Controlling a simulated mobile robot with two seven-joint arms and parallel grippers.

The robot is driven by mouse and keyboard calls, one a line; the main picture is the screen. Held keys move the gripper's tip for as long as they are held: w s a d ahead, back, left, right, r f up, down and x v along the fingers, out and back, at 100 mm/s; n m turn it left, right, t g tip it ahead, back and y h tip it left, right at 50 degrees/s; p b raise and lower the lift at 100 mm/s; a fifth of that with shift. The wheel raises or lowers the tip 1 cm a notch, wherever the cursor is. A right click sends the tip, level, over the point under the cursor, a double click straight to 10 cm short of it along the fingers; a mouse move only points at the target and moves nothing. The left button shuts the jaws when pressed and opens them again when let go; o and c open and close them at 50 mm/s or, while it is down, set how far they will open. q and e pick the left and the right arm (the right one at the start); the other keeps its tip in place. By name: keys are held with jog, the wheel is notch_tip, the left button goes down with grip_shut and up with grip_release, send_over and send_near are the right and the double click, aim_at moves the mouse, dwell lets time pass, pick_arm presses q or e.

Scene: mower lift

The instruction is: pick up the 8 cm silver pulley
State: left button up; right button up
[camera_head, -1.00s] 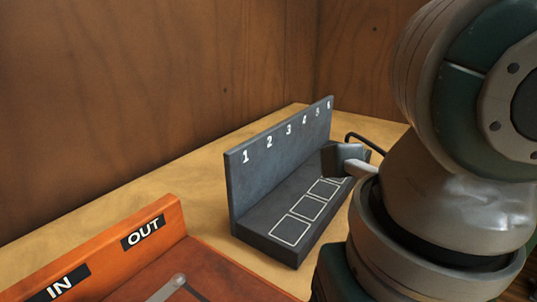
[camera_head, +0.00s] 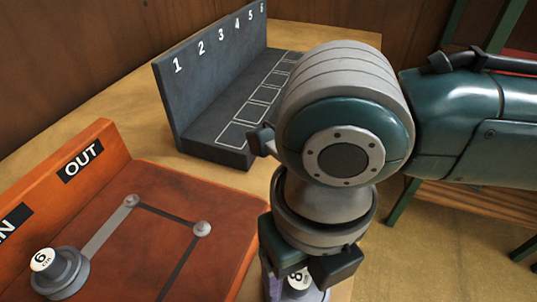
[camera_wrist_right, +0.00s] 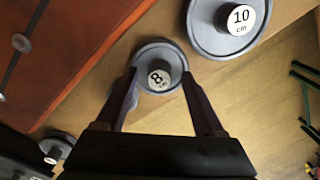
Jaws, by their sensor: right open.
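The 8 cm silver pulley (camera_wrist_right: 158,72) is a grey disc with a white "8 cm" label, on the wooden bench top in the right wrist view. In the head view only part of it (camera_head: 301,283) shows, at the bottom edge below my right wrist. My right gripper (camera_wrist_right: 160,84) is open, its two fingers on either side of the pulley's lower part. I cannot tell whether they touch its rim. My right arm and gripper cover much of the pulley in the head view. My left gripper is not in view.
A larger 10 cm pulley (camera_wrist_right: 226,28) lies close right of the 8 cm one. A 6 cm pulley (camera_head: 62,272) sits on the orange IN/OUT board (camera_head: 170,213). A dark numbered rack (camera_head: 196,108) with empty marked squares stands behind. A green-framed structure (camera_head: 403,213) is at right.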

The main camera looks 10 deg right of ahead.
grip_shut()
dwell(0.5)
